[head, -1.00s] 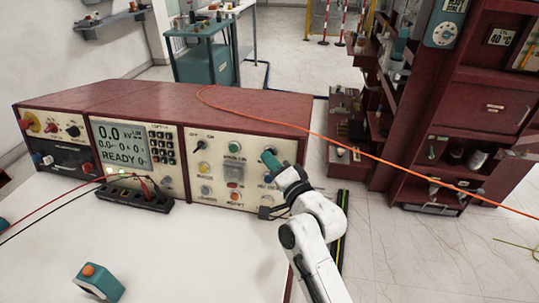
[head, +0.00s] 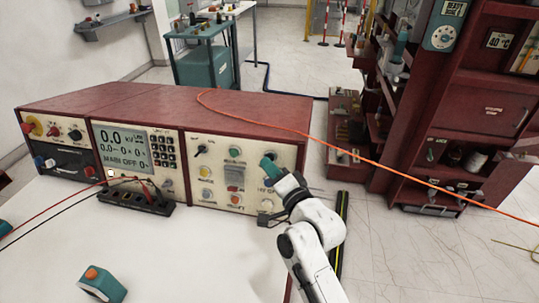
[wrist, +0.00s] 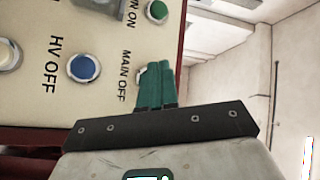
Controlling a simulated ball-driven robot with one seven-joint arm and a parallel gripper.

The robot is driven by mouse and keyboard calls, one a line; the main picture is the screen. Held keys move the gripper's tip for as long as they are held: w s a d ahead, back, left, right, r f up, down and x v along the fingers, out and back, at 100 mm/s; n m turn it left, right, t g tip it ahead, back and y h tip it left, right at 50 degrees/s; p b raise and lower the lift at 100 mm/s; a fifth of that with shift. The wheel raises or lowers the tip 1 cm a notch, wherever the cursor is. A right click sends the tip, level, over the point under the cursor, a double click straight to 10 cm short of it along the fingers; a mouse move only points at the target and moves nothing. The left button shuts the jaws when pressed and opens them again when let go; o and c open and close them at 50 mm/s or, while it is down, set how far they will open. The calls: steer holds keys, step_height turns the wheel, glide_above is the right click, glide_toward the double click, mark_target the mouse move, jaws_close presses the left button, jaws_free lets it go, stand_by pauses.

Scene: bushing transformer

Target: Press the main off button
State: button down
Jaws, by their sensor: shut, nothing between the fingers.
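The cream control panel (head: 215,176) is the right front face of a dark red console. My gripper (head: 267,163) is at the panel's right part, with its two teal fingers shut together and empty. In the wrist view, the fingers (wrist: 154,70) stand over the spot beside the "MAIN OFF" label (wrist: 122,77). They hide most or all of the main off button, and I cannot tell whether they touch it. The console display (head: 121,150) shows a line that reads like "MAIN OFF".
A blue HV OFF button (wrist: 83,67) and a green button (wrist: 157,11) sit near my fingers. An orange cable (head: 370,153) runs from the console top to the right. A black socket strip (head: 134,197) and a teal box with an orange button (head: 101,284) are on the white table.

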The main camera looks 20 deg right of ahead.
steer(key=shift+s+a, duration=0.1)
steer(key=shift+s, duration=0.05)
steer(key=s+a+p, duration=0.1)
steer(key=p, duration=0.2)
steer(key=s+r+p, duration=0.1)
steer(key=p, duration=0.2)
steer(key=shift+s+a+r, duration=0.1)
steer(key=shift+s+a, duration=0.05)
steer(key=shift+a, duration=0.2)
steer(key=shift+s+p, duration=0.1)
steer(key=shift+p, duration=0.4)
steer(key=s+a+p, duration=0.1)
steer(key=p, duration=0.3)
steer(key=shift+s+a, duration=0.1)
steer(key=shift+s, duration=0.1)
stand_by(2.8)
